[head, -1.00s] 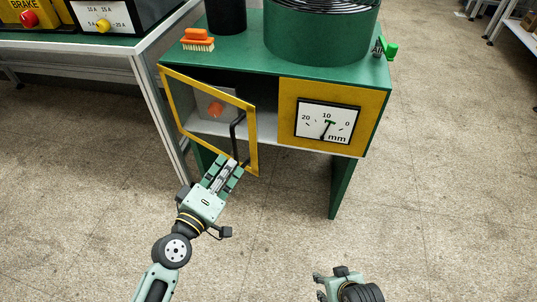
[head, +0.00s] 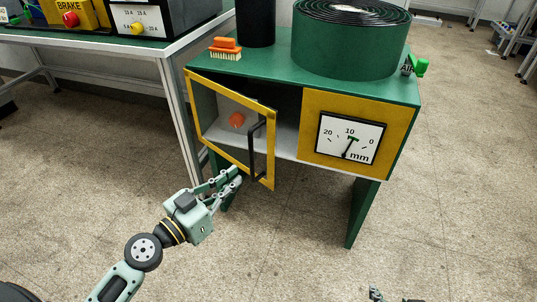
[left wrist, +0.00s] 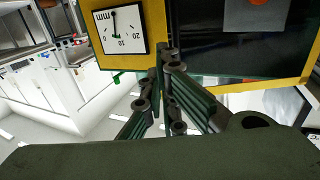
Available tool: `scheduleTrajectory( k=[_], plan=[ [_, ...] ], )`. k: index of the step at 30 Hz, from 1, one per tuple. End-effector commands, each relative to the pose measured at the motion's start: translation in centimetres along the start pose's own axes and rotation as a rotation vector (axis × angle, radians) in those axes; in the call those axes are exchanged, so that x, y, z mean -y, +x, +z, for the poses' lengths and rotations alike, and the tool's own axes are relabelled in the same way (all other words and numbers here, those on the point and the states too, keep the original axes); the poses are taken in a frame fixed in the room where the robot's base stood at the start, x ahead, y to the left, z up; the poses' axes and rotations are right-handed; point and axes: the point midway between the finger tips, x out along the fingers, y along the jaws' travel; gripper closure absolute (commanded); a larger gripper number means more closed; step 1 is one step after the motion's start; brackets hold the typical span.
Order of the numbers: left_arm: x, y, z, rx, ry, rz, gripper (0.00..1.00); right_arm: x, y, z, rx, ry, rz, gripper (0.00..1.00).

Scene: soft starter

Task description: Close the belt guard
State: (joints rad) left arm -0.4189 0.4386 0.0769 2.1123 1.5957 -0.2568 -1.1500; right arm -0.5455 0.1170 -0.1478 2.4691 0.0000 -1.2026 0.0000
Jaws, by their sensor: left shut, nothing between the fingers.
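The belt guard (head: 230,88), a yellow-framed door with a see-through pane, stands ajar at the cabinet's left opening. Its right edge swings out toward me. It has a black bar handle (head: 252,150) near that edge. My left gripper (head: 238,174) is shut and empty, just left of the handle's lower end by the guard's bottom rail; I cannot tell whether it touches. In the left wrist view the closed fingers (left wrist: 166,58) point at the cabinet, and a yellow frame (left wrist: 262,86) shows at right. A bit of my right gripper (head: 375,293) shows at the bottom edge.
The green cabinet (head: 362,215) has a dial panel (head: 350,138) right of the opening. An orange knob (head: 237,119) shows behind the guard. A brush (head: 226,48), a dark cylinder and a green belt roll (head: 350,40) stand on top. A bench is at left; the floor in front is clear.

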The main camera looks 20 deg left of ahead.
Motion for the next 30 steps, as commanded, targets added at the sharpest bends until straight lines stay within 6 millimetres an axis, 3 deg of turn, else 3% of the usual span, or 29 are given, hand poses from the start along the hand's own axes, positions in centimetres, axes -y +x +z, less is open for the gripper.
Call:
scheduleTrajectory(
  k=[13, 20, 30],
  plan=[
    [0.0, 4.0, -0.3, -0.001, -0.001, 0.000, 1.00, -1.0, -4.1, 8.9, 0.411, 0.013, 0.021, 0.50],
    [0.0, 8.8, -0.5, -0.003, -0.001, -0.001, 1.00, -1.0, -5.4, 7.5, 0.404, 0.012, 0.021, 0.50],
    [-0.1, 12.4, -0.1, 0.000, -0.001, 0.000, 1.00, -0.9, -1.9, 9.1, 0.420, 0.012, 0.017, 0.50]
  ],
)
